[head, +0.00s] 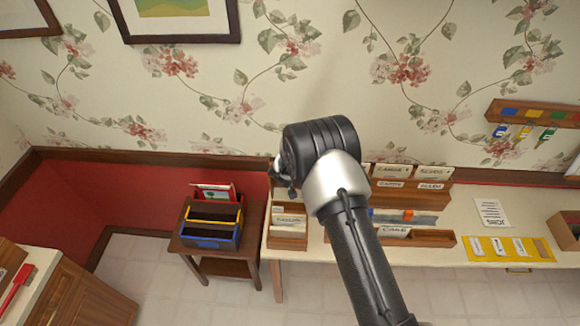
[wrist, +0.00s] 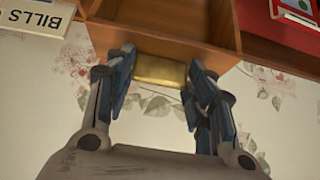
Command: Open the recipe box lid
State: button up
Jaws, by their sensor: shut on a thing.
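My gripper (wrist: 160,75) is shut on a brass tab (wrist: 160,71) in the wrist view, with one finger at each end of it. The tab sits at the edge of an orange-brown wooden box (wrist: 155,47), which I take for the recipe box; how far its lid stands open I cannot tell. In the head view my gripper (head: 281,178) is mostly hidden behind my wrist, above the left end of the long white table. Wooden compartments with a label (head: 288,232) stand just below it there.
Wooden card racks (head: 415,197) and a low tray (head: 437,240) stand along the table (head: 345,255). A small side table (head: 222,262) at left holds a blue and yellow organizer (head: 212,218). A BILLS label (wrist: 32,22) shows in the wrist view. The wall is close behind.

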jog(key=shift+s+f, duration=0.1)
jog(key=shift+f, duration=0.05)
jog(key=o, duration=1.5)
jog(key=shift+f, duration=0.1)
jog(key=shift+s+r, duration=0.25)
jog(key=shift+r, duration=0.25)
jog(key=v, duration=1.1)
